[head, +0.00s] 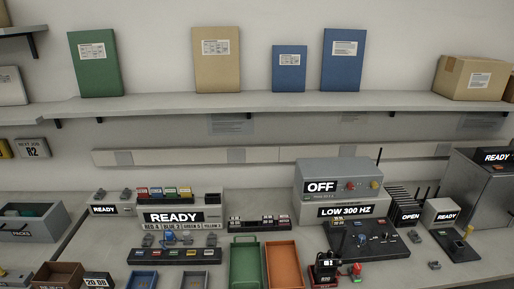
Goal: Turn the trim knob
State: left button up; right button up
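A dark control panel (374,240) lies on the bench right of centre, with small knobs and buttons on it. A blue knob-like part (361,239) and a red one (386,236) stand on it. I cannot tell which part is the trim knob; any label is too small to read. Neither of my grippers shows in the head view.
A green tray (234,267) and an orange tray (298,266) lie left of the panel. A small black device with a red top (326,268) stands in front of it. A "READY" unit (178,217) is at left; antennas rise behind the panel. A shelf (250,103) runs above.

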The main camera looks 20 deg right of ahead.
aim_at(361, 239)
jog(key=z, duration=1.25)
